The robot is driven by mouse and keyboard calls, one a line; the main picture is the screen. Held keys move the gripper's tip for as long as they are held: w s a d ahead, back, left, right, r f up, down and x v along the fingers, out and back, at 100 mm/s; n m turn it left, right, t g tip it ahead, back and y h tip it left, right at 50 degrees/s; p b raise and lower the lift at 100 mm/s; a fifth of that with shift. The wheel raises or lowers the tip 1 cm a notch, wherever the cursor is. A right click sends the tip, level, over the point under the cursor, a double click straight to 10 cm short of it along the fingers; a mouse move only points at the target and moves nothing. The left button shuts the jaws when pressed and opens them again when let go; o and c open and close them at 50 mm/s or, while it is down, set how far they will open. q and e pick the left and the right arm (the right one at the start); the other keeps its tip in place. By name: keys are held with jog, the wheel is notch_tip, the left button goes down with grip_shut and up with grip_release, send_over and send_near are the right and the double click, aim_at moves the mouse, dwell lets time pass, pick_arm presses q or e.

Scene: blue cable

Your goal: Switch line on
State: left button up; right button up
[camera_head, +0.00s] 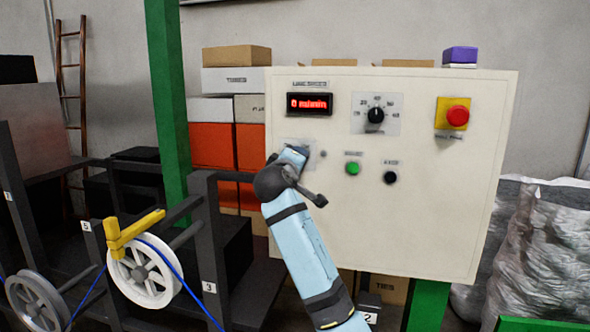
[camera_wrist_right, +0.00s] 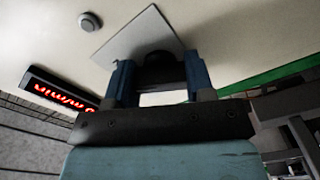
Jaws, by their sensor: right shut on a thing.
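A cream control panel (camera_head: 430,220) stands in front of me. Its red display (camera_head: 309,103) reads 0 m/min, and it also shows at the left of the wrist view (camera_wrist_right: 58,90). My right gripper (camera_head: 294,154) is at the panel, below the display. In the wrist view its two blue fingers (camera_wrist_right: 160,65) are shut on a black switch knob (camera_wrist_right: 158,58) on a grey plate (camera_wrist_right: 135,38). The arm hides most of this switch in the head view. My left gripper is not in view.
The panel also carries a speed dial (camera_head: 375,115), a red emergency button (camera_head: 457,116) on yellow, a green button (camera_head: 352,168) and a black button (camera_head: 390,177). A white reel (camera_head: 126,283) with blue cable stands at lower left. Filled bags (camera_head: 545,250) stand at right.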

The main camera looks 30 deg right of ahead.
jog(key=shift+m, duration=0.5)
jog(key=o, duration=0.9)
jog(key=b+v, duration=0.3)
jog(key=v, duration=1.1)
jog(key=shift+d, duration=0.1)
